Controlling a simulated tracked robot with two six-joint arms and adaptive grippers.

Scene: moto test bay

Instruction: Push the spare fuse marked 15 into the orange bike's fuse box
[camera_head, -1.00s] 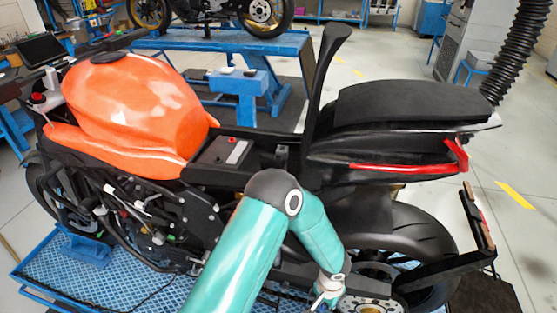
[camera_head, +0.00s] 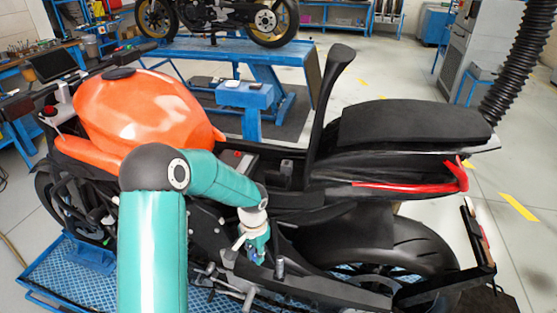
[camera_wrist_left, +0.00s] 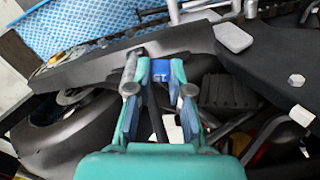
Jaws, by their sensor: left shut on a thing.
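The orange bike (camera_head: 150,112) stands across the head view, its seat raised and the bay under it partly open. My left arm reaches over its middle. My left gripper (camera_head: 258,250) points down at the bike's near side, below the open bay. In the left wrist view, the gripper (camera_wrist_left: 160,75) is shut on a small blue piece (camera_wrist_left: 161,71), which I take for the spare fuse; no marking can be read. The battery area in front of the bay is partly hidden by my arm. I cannot pick out the fuse box for certain. My right gripper is not in view.
The rear wheel (camera_head: 400,245) and tail (camera_head: 415,183) lie right of my gripper. The bike stands on a blue lift (camera_head: 60,278). A blue bench (camera_head: 215,62) with another motorcycle stands behind. A black hose (camera_head: 515,70) hangs at upper right.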

